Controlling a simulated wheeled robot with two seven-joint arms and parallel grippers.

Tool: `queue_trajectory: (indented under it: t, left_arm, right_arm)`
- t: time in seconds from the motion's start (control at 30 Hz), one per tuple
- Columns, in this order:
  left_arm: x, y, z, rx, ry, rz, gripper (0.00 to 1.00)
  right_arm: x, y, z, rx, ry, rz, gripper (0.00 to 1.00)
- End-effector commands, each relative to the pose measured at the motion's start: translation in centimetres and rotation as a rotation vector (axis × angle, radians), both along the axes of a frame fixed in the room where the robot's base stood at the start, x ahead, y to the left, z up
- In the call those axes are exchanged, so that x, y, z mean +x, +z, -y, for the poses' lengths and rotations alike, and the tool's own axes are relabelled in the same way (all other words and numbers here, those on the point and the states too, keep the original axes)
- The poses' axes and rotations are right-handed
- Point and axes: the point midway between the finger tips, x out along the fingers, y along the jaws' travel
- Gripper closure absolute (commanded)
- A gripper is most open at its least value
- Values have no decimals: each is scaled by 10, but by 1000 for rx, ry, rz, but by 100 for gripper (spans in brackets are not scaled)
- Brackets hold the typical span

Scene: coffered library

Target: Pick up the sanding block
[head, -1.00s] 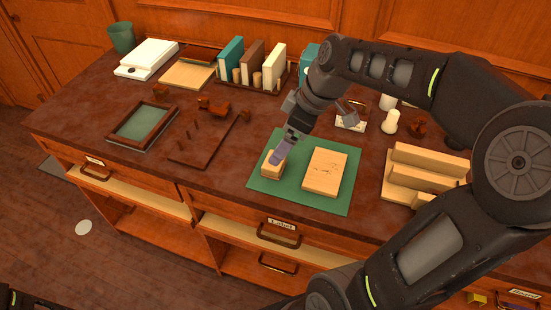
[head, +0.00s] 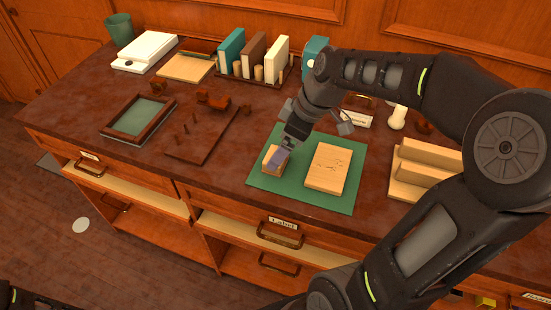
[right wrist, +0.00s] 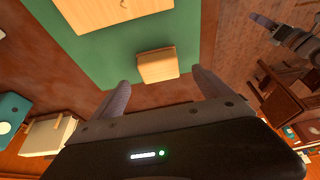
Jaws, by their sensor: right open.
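The sanding block, a small tan wooden block (head: 268,163), lies on the green mat (head: 290,198), left of a larger flat wooden board (head: 328,168). My right gripper (head: 280,158) is open just above and beside the block in the head view, partly covering it. In the right wrist view the block (right wrist: 158,66) shows ahead, between the two spread fingers of the gripper (right wrist: 160,80); neither finger visibly grips it. A dark gripper, seemingly my left one (right wrist: 285,32), shows at the upper right of that view, its jaw unclear.
A pegged wooden rack (head: 205,140) and a framed green tray (head: 140,118) lie left of the mat. A stepped wooden stand (head: 412,180) is at the right, partly behind my arm. Books (head: 252,58) stand at the back.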

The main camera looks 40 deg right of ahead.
Motion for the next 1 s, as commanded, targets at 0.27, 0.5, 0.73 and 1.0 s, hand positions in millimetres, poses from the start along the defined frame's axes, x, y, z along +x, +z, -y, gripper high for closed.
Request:
queue_trajectory:
  t: [0.27, 0.5, 0.73, 1.0]
  left_arm:
    - [0, 0, 0, 0, 0, 0, 64]
    - [0, 6, 0, 0, 0, 0, 64]
    - [0, 7, 0, 0, 0, -1, 64]
    - [0, 6, 0, 0, 0, -1, 64]
  right_arm:
    - [0, -1, 0, 0, 0, 0, 11]
    - [8, -25, -6, 1, 0, -4, 11]
    - [16, -48, -11, 0, 0, 0, 11]
    - [16, -48, -10, -1, 0, 1, 11]
